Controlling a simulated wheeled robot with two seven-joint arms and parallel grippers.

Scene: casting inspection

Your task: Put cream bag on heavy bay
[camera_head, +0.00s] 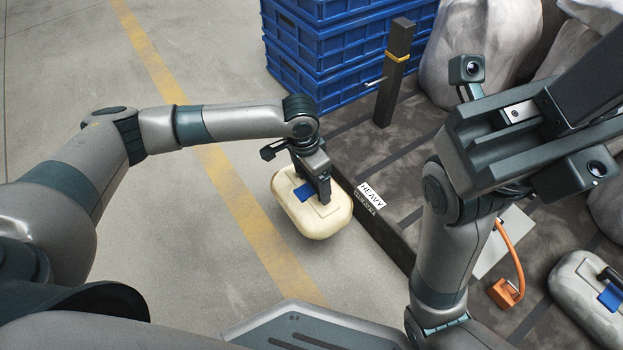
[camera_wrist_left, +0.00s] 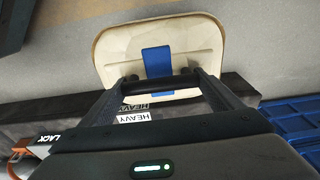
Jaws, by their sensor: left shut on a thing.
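The cream bag (camera_head: 334,219) is a rounded pale case with a blue patch and a dark handle. My left gripper (camera_head: 323,196) is shut on its handle from above. The left wrist view shows the bag (camera_wrist_left: 118,57) beyond the fingers, with the handle between them (camera_wrist_left: 165,86). The bag is over the concrete floor beside the heavy bay; I cannot tell whether it touches the floor. The heavy bay (camera_head: 345,150) is a low dark platform with a HEAVY label (camera_head: 371,195) on its near edge. My right wrist is at the upper right; its fingertips cannot be made out.
Blue crates (camera_head: 335,60) are stacked at the back. A dark post (camera_head: 394,75) with a yellow band stands on the platform. An orange padlock-like tag (camera_head: 507,291) and a grey bag (camera_head: 585,290) lie at the right. Large pale sacks (camera_head: 470,40) stand behind. Floor at left is clear.

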